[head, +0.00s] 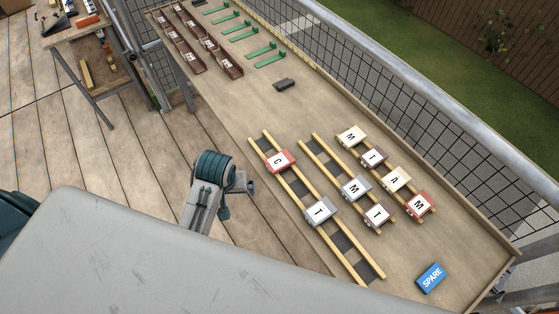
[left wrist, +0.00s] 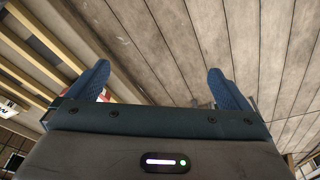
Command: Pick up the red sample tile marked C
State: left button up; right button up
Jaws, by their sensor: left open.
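The red tile marked C (head: 280,161) lies on the left pair of wooden battens (head: 335,245), near their upper end, in the head view. A grey tile marked T (head: 320,211) lies lower on the same battens. My left gripper (head: 249,187) is left of and below the red C tile, apart from it, over the plank floor side. In the left wrist view my left gripper (left wrist: 160,85) shows two blue fingers spread wide with nothing between them. A bit of red and white shows behind the left finger; I cannot tell which tile it is. My right gripper is not in view.
Other lettered tiles lie on the battens to the right, including a red M tile (head: 420,204). A blue SPARE block (head: 432,278) and a dark block (head: 284,84) lie on the board. A mesh railing (head: 400,100) runs along the right. Green brackets (head: 265,57) and brown racks (head: 186,55) stand at the far end.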

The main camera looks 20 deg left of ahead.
pick_arm(q)
jog(key=w+d+n+g, duration=0.1)
jog(key=w+d+n, duration=0.25)
jog(key=w, duration=0.75)
jog(key=n+g, duration=0.1)
jog(key=n, duration=0.2)
send_near(281, 161)
jog(key=f, duration=0.1)
jog(key=f+p, duration=0.1)
jog(key=f, duration=0.1)
jog(key=shift+w+a+f+m+h+p, duration=0.1)
jog(key=shift+w+a+m+h+p, duration=0.2)
jog(key=shift+a+h, duration=0.1)
jog(key=f+p, duration=0.1)
jog(key=f, duration=0.2)
jog(key=f+p, duration=0.1)
jog(key=shift+s+f+p, duration=0.3)
jog(key=shift+s+p, duration=0.05)
jog(key=shift+s, duration=0.05)
jog(key=shift+f, duration=0.4)
jog(key=shift+c, duration=0.2)
jog(key=c, duration=1)
jog(key=shift+o, duration=0.2)
jog(key=shift+w+r, duration=0.15)
jog(key=shift+r, duration=0.05)
